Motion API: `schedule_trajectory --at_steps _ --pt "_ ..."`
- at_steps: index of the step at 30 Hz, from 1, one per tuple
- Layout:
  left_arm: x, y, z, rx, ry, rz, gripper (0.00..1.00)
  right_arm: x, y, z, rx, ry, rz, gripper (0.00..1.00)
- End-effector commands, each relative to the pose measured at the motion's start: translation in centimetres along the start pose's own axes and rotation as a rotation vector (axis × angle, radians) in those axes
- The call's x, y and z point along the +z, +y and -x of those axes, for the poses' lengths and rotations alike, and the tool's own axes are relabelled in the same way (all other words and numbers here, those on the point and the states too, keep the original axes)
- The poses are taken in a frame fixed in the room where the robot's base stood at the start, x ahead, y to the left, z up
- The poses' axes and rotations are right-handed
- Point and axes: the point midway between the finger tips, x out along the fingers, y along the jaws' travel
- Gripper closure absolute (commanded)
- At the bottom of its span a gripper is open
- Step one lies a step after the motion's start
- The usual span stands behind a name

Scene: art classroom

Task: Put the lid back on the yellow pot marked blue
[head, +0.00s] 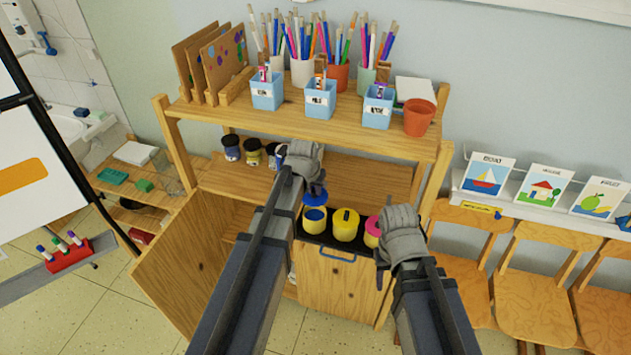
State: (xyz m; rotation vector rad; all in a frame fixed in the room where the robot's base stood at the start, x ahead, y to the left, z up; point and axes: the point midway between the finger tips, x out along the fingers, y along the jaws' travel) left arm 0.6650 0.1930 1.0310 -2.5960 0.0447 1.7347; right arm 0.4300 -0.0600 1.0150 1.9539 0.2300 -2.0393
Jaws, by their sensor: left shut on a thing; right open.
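Three yellow pots stand in a row on a dark tray (335,246). The left pot (313,229) is open and shows blue paint inside. The middle pot (345,226) has a yellow lid, and the right pot (371,240) has a pink lid. My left gripper (317,186) is shut on a blue lid (316,198) just above the open pot, apart from its rim. My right gripper (382,268) is open and empty, in front of and beside the pink-lidded pot, partly covering it.
The wooden shelf unit (290,125) rises behind the pots, its upper shelf carrying blue boxes (320,98), pencil cups and a terracotta pot (418,118). An open cabinet door (190,260) is at left; chairs (535,270) are at right.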

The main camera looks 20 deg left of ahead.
Motion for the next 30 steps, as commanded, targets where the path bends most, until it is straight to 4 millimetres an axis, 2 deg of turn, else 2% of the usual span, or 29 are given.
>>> schedule_trajectory --at_steps 8,24,30 --pt "0.5 0.0 -1.0 0.0 0.0 0.0 1.0 -0.1 -0.1 -1.1 0.0 0.0 0.0 0.5" --pt "2.3 0.0 -5.4 0.0 0.0 0.0 1.0 -0.3 -0.6 -5.8 0.0 0.0 -0.002 0.5" --pt "2.5 0.0 -6.0 0.0 0.0 0.0 1.0 -0.4 -0.6 -6.5 0.0 0.0 -0.002 0.5"
